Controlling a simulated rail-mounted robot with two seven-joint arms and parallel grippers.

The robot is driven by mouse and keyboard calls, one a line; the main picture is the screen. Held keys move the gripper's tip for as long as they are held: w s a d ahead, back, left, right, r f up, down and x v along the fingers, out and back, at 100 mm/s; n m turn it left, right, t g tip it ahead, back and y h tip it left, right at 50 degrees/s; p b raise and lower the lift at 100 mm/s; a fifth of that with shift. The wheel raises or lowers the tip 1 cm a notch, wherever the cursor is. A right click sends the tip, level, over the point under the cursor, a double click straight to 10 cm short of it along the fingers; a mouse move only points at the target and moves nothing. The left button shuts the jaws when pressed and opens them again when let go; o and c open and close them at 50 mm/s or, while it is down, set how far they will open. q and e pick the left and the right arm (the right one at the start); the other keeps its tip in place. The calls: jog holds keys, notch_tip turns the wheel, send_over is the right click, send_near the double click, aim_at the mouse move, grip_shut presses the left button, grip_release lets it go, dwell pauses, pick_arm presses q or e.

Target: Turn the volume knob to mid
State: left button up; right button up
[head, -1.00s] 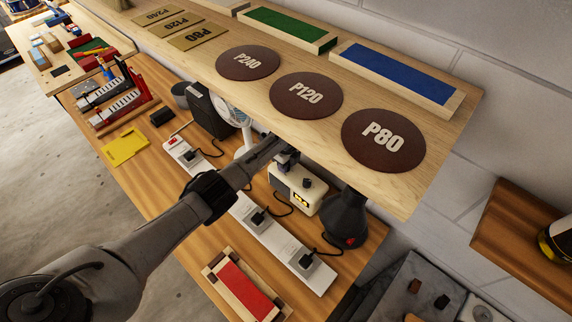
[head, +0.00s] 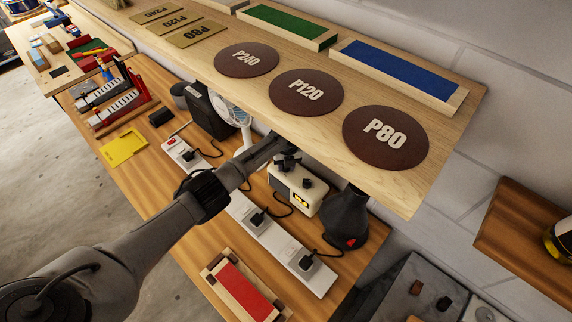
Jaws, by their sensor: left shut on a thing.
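A cream box-shaped radio (head: 286,190) with a small yellow-lit display (head: 301,199) stands on the lower bench under the shelf. One dark knob (head: 307,183) on its top is in plain view. My left gripper (head: 286,162) reaches in from the left, just under the shelf edge, at the far end of the radio's top. It is shut on a second dark knob there, mostly hidden by the fingers. I cannot read any marking or pointer on the knobs. My right gripper is not in view.
The wooden shelf (head: 223,30) with round sanding discs overhangs the gripper closely. A dark flask-shaped thing (head: 346,220) stands right of the radio. A white power strip (head: 240,212) with plugs and cables runs in front. A small fan (head: 232,112) stands behind the arm.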

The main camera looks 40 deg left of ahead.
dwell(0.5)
pick_arm(q)
jog(key=o, duration=0.9)
jog(key=shift+o, duration=0.2)
notch_tip(320, 180, up, 14)
jog(key=b, duration=0.1)
jog(key=shift+w+d, duration=0.25)
jog(key=shift+f, duration=0.15)
